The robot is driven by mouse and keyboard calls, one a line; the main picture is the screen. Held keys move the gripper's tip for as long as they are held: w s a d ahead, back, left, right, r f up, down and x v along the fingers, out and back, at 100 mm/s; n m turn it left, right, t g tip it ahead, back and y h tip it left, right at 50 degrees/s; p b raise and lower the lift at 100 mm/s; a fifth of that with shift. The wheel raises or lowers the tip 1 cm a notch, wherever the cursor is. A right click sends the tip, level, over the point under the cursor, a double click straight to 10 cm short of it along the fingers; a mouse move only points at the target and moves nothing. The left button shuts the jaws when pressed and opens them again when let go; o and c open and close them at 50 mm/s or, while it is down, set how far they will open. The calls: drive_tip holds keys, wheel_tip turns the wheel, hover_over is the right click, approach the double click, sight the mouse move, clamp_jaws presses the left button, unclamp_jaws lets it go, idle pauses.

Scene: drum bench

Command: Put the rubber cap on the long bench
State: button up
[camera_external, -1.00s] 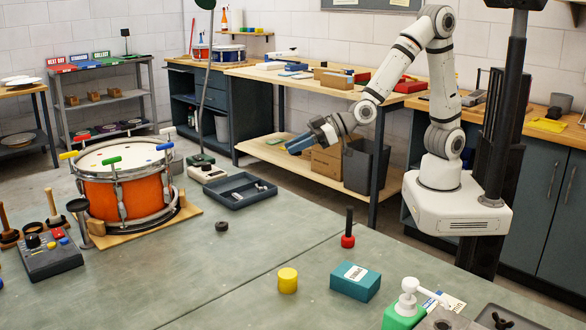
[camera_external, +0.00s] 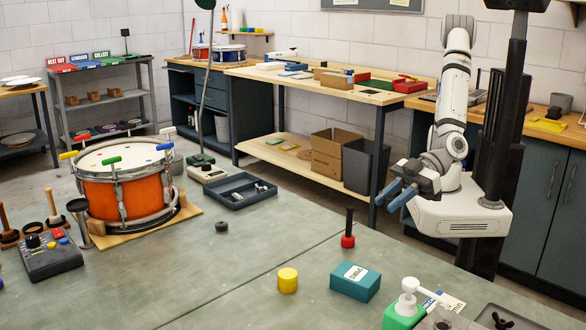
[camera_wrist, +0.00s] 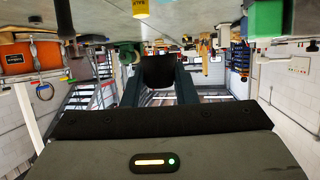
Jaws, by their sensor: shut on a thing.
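My gripper (camera_external: 393,194) is beside my base, in front of the wall benches and clear of every surface. In the wrist view its two dark fingers are shut on a black piece (camera_wrist: 158,72), which looks like the rubber cap. In the external view the held piece is too small or hidden to make out. A long wooden-topped bench (camera_external: 345,92) runs along the back wall, behind and left of my gripper. The green-grey bench (camera_external: 165,275) with the drum fills the foreground.
The foreground bench carries an orange drum (camera_external: 127,195), a dark tray (camera_external: 238,192), a small black puck (camera_external: 221,226), a yellow cylinder (camera_external: 287,280) and a teal box (camera_external: 355,281). A dark bin (camera_external: 366,167) and cardboard box (camera_external: 334,155) stand near the lower shelf.

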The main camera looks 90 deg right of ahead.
sight(384, 261)
wheel_tip(384, 261, down, 3)
drive_tip(key=shift+w+r, duration=0.1)
drive_tip(key=shift+w, duration=0.05)
drive_tip(key=shift+f, duration=0.4)
wheel_tip(384, 261, down, 10)
drive_tip(key=shift+r+b, duration=0.2)
drive_tip(key=shift+b, duration=0.3)
drive_tip(key=shift+f, duration=0.1)
drive_tip(key=shift+f, duration=0.15)
drive_tip(key=o, duration=1)
